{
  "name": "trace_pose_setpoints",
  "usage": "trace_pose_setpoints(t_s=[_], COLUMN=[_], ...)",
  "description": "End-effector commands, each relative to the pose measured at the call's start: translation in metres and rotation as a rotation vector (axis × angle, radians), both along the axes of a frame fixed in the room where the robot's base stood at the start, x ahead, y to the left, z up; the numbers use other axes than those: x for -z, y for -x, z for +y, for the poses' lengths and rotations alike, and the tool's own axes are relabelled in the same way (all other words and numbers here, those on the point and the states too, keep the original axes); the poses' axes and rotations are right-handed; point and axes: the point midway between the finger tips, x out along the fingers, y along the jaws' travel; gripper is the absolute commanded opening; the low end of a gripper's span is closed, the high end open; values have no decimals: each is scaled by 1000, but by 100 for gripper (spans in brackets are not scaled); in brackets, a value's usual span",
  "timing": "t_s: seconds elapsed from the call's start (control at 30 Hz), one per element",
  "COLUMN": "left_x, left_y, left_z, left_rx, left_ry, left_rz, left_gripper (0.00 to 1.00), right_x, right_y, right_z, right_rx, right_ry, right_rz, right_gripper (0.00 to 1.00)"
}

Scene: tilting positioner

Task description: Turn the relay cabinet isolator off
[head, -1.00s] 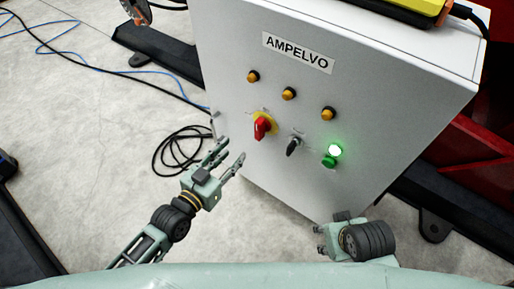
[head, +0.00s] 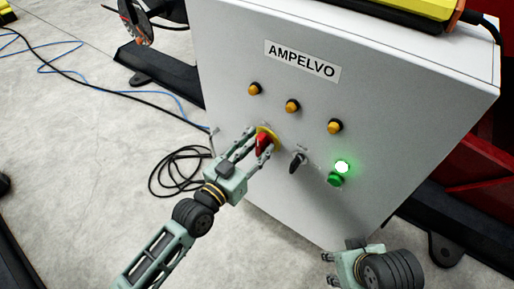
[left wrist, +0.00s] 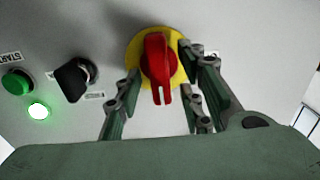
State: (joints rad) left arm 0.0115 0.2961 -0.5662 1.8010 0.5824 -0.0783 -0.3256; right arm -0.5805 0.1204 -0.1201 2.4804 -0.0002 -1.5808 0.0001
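The isolator is a red rotary handle (head: 263,144) on a yellow round plate (head: 272,134), on the front of the grey relay cabinet (head: 330,110). In the left wrist view the red handle (left wrist: 158,65) stands upright in the picture, its white-marked end pointing down. My left gripper (head: 256,143) is open, with its fingers on either side of the handle; in the left wrist view its fingers (left wrist: 163,85) show a gap to the handle at both sides. My right gripper (head: 330,268) is low at the right, away from the handle; its fingers are partly seen.
Right of the isolator are a black selector switch (head: 297,162) and a green button (head: 337,179) beneath a lit green lamp (head: 342,166). Several amber lamps (head: 292,106) sit above. Cables (head: 175,172) lie on the floor at the left. A yellow-black device (head: 420,12) rests on top.

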Motion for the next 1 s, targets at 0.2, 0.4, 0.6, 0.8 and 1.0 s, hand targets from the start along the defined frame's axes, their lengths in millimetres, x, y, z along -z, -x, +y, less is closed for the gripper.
trace_pose_setpoints(t_s=[0.2, 0.4, 0.6, 0.8, 1.0], left_x=[0, 0, 0, 0, 0], left_y=[0, 0, 0, 0, 0], left_z=[0, 0, 0, 0, 0], left_rx=[0, 0, 0, 0, 0], left_ry=[-1, -1, -1, 2, 33], left_rz=[1, 1, 1, 3, 26], left_gripper=[33, 16, 0, 0, 0], right_x=[0, 0, 0, 0, -3], right_y=[0, 0, 0, 0, 0], right_z=[0, 0, 0, 0, 0], right_rx=[0, 0, 0, 0, 0], right_ry=[0, 0, 0, 0, 0], right_rz=[0, 0, 0, 0, 0], right_gripper=[40, 40, 40, 40, 40])
